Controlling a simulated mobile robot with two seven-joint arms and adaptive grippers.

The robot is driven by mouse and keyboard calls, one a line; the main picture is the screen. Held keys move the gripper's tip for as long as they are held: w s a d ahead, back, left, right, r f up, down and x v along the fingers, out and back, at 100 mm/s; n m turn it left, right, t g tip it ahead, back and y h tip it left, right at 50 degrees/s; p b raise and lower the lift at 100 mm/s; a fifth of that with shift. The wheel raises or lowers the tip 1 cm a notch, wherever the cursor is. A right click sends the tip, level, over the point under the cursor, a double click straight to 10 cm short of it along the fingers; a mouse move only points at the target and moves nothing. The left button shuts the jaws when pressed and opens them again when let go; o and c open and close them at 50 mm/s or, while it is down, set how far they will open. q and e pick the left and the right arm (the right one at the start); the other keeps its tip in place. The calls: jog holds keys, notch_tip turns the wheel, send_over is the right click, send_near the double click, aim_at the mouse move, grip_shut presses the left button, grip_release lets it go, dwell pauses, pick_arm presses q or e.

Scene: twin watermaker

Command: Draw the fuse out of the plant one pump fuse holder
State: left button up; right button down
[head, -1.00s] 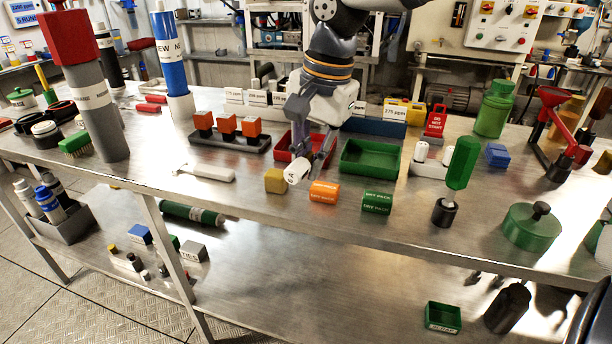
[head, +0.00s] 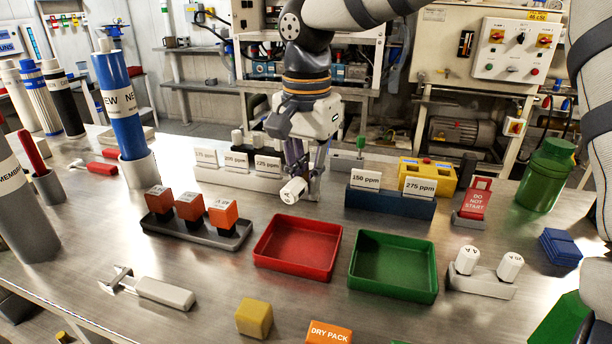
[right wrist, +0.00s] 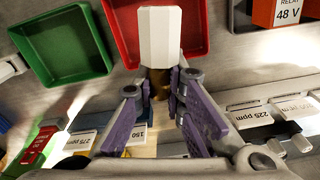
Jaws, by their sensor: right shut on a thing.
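My right gripper (head: 303,178) is shut on a white fuse (head: 293,191) with dark marking on its end. In the head view it holds the fuse just behind the red tray, in front of the ppm-labelled blocks. In the right wrist view the white fuse body (right wrist: 160,38) sticks out past the fingertips (right wrist: 160,84), with a brownish part between them. Two similar white fuses (head: 467,261) stand in a pale holder (head: 480,284) at the right. I cannot make out the plant one pump fuse holder. My left gripper is not in view.
The red tray (head: 258,254) and green tray (head: 354,265) are empty. Orange relays (head: 190,206) stand in a dark rack at left. Several ppm blocks (head: 270,184) line the back. A caliper (head: 165,292) and yellow block (head: 254,318) lie in front. Plant equipment (head: 350,75) stands behind the bench.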

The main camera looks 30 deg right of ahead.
jog(key=b, duration=0.2)
send_over(307, 241)
notch_tip(307, 241, down, 7)
jog(key=shift+f, duration=0.15)
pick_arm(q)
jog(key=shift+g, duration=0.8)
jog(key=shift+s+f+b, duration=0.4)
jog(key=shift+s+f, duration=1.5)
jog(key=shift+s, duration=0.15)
pick_arm(e)
jog(key=shift+f, duration=0.55)
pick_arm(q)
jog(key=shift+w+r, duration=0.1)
pick_arm(e)
jog(key=shift+f, duration=0.25)
